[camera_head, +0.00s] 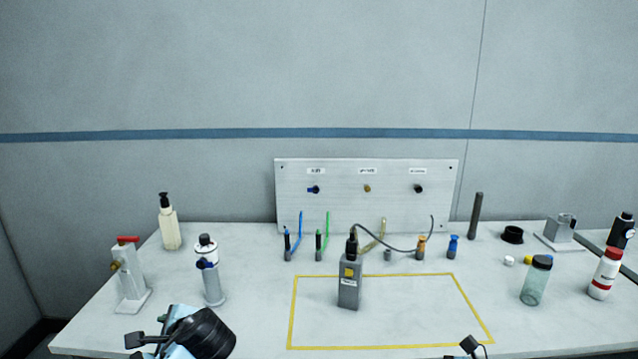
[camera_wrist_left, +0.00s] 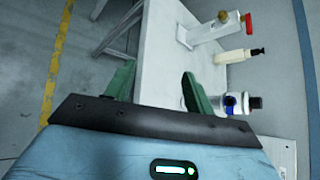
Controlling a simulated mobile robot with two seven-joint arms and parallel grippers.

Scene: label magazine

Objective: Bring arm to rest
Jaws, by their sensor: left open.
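My left gripper (camera_wrist_left: 158,84) is open in the left wrist view, with its two green fingers apart and nothing between them. Beyond the fingers are the white table's side and the floor. In the head view my left arm shows only as a blue and black part low at the front left edge of the table; its fingertips are hidden there. A small dark part, probably of my right arm, shows at the bottom edge, right of centre. My right gripper's fingers are out of view.
A grey box (camera_head: 349,290) stands at the yellow outline's left part. A panel (camera_head: 365,215) stands behind; a clear jar (camera_head: 536,283) is right.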

